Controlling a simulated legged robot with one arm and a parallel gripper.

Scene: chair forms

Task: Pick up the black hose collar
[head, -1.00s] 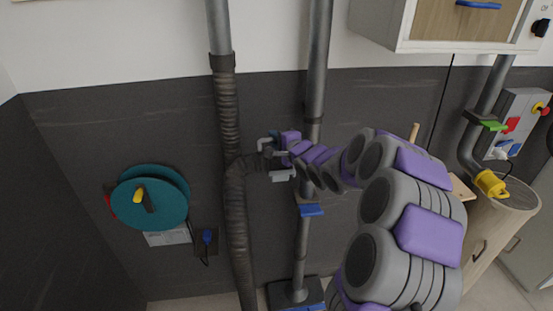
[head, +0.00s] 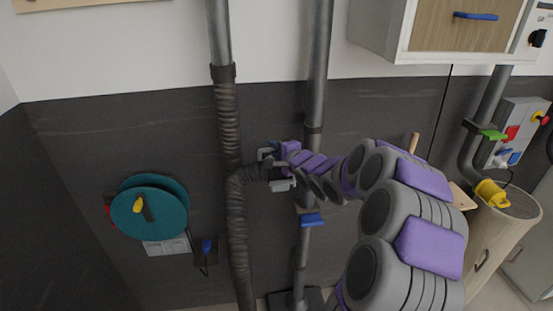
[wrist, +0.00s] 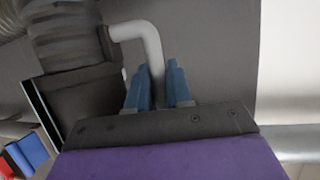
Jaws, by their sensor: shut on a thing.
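The black hose collar (wrist: 80,98) is a dark block at the end of the ribbed hose branch, with a light grey bent handle (wrist: 150,42). In the wrist view the two blue fingers of my gripper (wrist: 158,88) are on either side of the handle and shut on it. In the head view my gripper (head: 276,153) is small and partly hidden by my arm, at the end of the short hose branch (head: 254,172). The collar is mostly hidden there. The branch still meets the upright ribbed hose (head: 235,210).
A grey upright pipe (head: 318,60) with a blue lever (head: 312,220) stands just right of the gripper. A teal reel (head: 150,212) is on the dark wall at left. A cabinet (head: 440,35) hangs at upper right. A wooden bin (head: 490,235) stands at right.

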